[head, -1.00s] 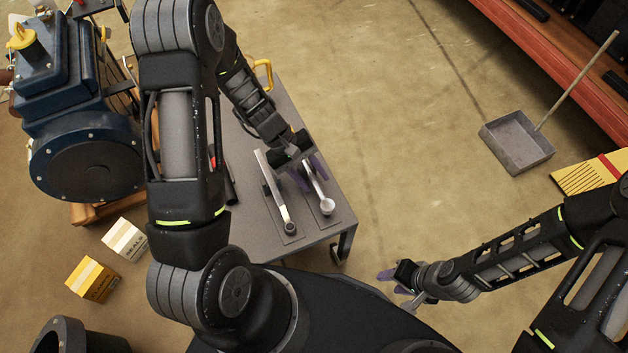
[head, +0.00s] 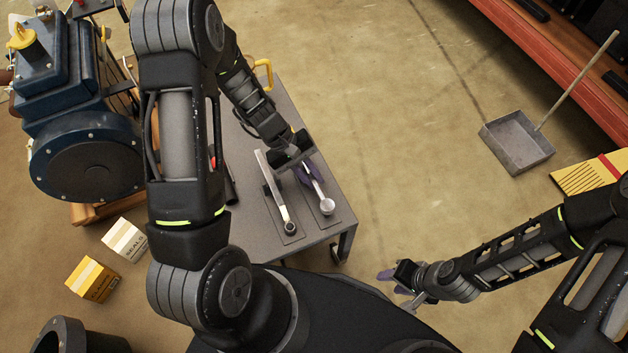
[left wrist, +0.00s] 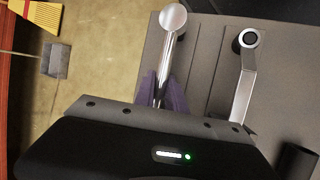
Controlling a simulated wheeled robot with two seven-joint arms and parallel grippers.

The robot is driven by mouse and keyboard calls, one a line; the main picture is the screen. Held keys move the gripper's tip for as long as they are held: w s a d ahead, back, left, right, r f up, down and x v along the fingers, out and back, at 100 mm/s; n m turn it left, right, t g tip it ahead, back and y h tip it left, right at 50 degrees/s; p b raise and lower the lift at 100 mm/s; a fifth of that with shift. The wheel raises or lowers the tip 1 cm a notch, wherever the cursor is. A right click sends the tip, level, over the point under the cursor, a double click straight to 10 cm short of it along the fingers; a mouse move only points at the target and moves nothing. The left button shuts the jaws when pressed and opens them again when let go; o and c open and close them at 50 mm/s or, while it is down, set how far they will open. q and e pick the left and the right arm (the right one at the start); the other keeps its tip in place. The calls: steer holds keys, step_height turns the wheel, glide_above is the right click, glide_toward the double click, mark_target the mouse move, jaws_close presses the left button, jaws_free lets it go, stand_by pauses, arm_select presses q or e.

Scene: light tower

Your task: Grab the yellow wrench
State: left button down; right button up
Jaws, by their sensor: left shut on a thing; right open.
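Two silver-grey tools lie side by side on the grey cart top (head: 250,220). Neither looks clearly yellow. The right one, a round-headed tool (head: 327,206), also shows in the left wrist view (left wrist: 172,18). My left gripper (head: 311,174) is shut on its handle, with purple fingers on both sides of it in the left wrist view (left wrist: 164,95). The left one, a tool with a ring-shaped end (head: 289,225), lies apart from the fingers; it also shows in the left wrist view (left wrist: 243,85). My right gripper (head: 396,281) is open and empty, right of the cart.
A yellow handle (head: 263,68) shows at the cart's far end, partly behind my left arm. A blue machine (head: 85,110) stands left. Two small boxes (head: 92,279) (head: 126,239) lie on the floor.

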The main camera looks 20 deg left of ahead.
mark_target(312, 176)
arm_select(q)
steer(key=shift+r, duration=0.15)
stand_by(0.8)
step_height(312, 176, up, 10)
steer(key=p, duration=0.2)
steer(key=shift+p, duration=0.4)
stand_by(0.3)
